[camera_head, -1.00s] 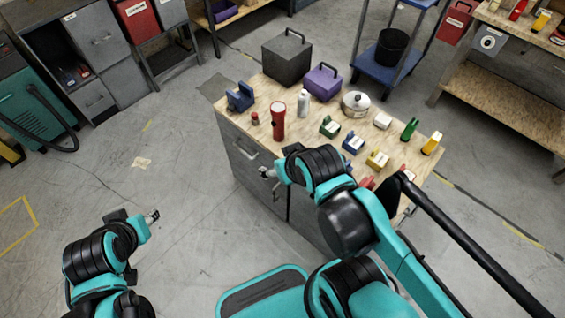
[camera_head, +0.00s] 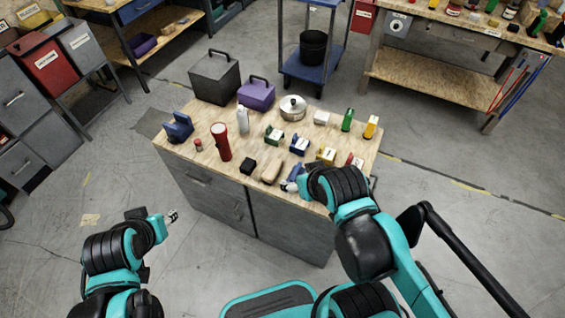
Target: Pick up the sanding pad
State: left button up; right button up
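No object is labelled as a sanding pad. A tan rounded block (camera_head: 271,171) and a small black block (camera_head: 248,166) lie at the front edge of the wooden workbench top (camera_head: 191,152); I cannot tell which one, if either, is the pad. My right gripper (camera_head: 289,186) is at the bench's front edge, just right of the tan block, partly hidden by its own wrist; whether it is open or shut does not show. My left gripper (camera_head: 173,216) is low over the floor left of the bench, apart from everything, its fingers too small to read.
Floor at left is clear.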

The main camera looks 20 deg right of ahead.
aim_at(247, 167)
jog(key=z, duration=0.2)
jog(key=i+j, duration=0.1)
jog(key=j, duration=0.35)
jog(key=i+j, duration=0.15)
jog(key=j, duration=0.3)
jog(key=i+j, duration=0.1)
jog(key=j, duration=0.35)
jog(key=j+z, duration=0.15)
jog(key=z, duration=0.25)
jog(key=i+j+z, duration=0.1)
jog(key=z, duration=0.25)
jog(key=j+z, duration=0.25)
jog(key=z, duration=0.15)
jog(key=j+z, duration=0.15)
jog(key=z, duration=0.25)
jog(key=i+z, duration=0.2)
jog(key=i, duration=0.2)
